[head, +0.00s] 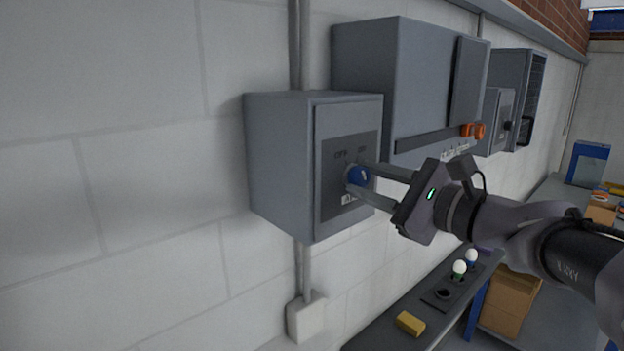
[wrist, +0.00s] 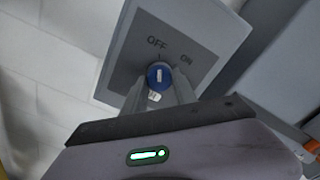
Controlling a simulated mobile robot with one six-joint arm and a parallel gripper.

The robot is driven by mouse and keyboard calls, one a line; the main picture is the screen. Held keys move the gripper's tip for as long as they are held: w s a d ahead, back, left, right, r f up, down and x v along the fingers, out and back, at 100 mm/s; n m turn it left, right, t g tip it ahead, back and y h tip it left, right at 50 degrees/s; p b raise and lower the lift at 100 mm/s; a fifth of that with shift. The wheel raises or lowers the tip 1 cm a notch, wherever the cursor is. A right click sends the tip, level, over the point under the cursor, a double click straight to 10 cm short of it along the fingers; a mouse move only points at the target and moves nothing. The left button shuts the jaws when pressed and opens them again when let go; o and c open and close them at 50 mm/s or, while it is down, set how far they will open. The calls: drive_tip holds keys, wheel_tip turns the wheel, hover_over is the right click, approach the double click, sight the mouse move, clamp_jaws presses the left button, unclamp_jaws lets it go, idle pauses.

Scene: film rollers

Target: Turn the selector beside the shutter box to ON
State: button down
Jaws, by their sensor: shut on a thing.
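The selector is a round blue knob (head: 357,176) with a white mark, on the dark front plate of a small grey wall box (head: 282,165). It also shows in the wrist view (wrist: 160,75), where OFF and ON are printed above it, ON to the right. There the white mark points up toward OFF. My gripper (head: 358,177) is shut on the knob, one finger on each side; the fingers also show in the wrist view (wrist: 159,93). They hide the knob's sides. A larger grey box (head: 385,75), probably the shutter box, stands just to the right.
The larger box has a dark rail with an orange handle (head: 473,130). More grey boxes (head: 510,95) hang farther right. Below, a dark bench (head: 385,335) holds a yellow block (head: 409,323) and white-topped pieces (head: 459,268). The wall left of the selector box is clear.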

drive_tip(key=m+p, duration=0.1)
drive_tip(key=m, duration=0.1)
drive_tip(key=m+p, duration=0.1)
drive_tip(key=m, duration=0.1)
drive_tip(key=m+p, duration=0.1)
drive_tip(key=m, duration=0.1)
drive_tip(key=shift+r+p, duration=0.25)
drive_tip(key=shift+p, duration=0.15)
drive_tip(key=m+p, duration=0.3)
drive_tip(key=m, duration=0.1)
drive_tip(key=shift+f+m+p, duration=0.1)
drive_tip(key=shift+m+p, duration=0.7)
drive_tip(key=shift+a, duration=0.1)
drive_tip(key=c, duration=1)
unclamp_jaws()
drive_tip(key=shift+s, duration=0.1)
drive_tip(key=shift+f, duration=0.1)
